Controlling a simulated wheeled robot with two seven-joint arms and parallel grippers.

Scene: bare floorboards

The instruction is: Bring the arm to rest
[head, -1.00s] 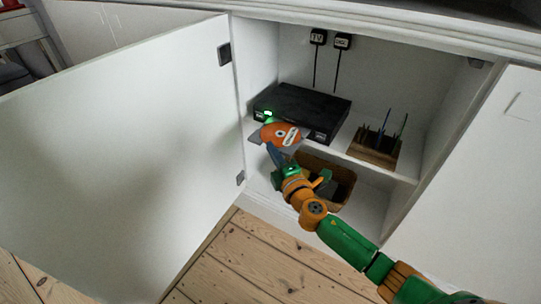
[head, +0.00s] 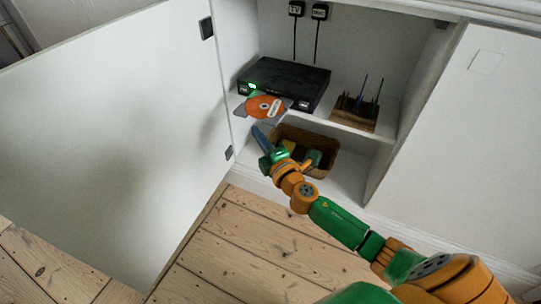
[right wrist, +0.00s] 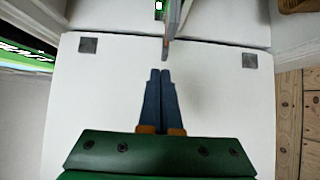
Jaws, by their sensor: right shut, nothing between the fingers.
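My right gripper (head: 261,138) reaches in from the lower right to the open cabinet front, in front of and below the middle shelf. Its two blue fingers are shut together with nothing between them; they also show in the right wrist view (right wrist: 160,76). The orange disc (head: 262,107) lies on the extended grey tray of the black player (head: 290,82), apart from the fingers. In the right wrist view the tray's thin edge (right wrist: 168,40) shows just beyond the fingertips. My left gripper is in neither view.
A white cabinet door (head: 110,130) stands open at the left. A wicker basket (head: 325,150) sits in the lower compartment behind my wrist. A wooden holder with pens (head: 354,112) stands on the shelf. Bare floorboards (head: 235,255) lie clear in front.

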